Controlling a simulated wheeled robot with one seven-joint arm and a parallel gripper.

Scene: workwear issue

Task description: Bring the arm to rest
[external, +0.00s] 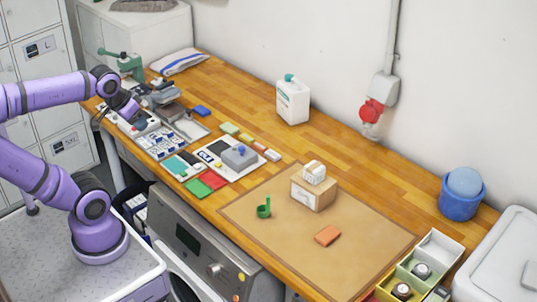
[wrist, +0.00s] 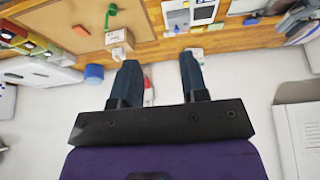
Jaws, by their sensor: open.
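My purple arm reaches in from the left in the external view, over the left end of the wooden worktop (external: 345,150). My gripper (external: 140,122) is above the small items at that end. In the wrist view my gripper (wrist: 160,75) shows two dark blue fingers set well apart, with nothing held between them. The view between the fingers takes in the wall and a red-and-white fitting behind them.
A white bottle (external: 293,103) and blue tub (external: 459,205) stand near the wall. Several trays and small items crowd the left end.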

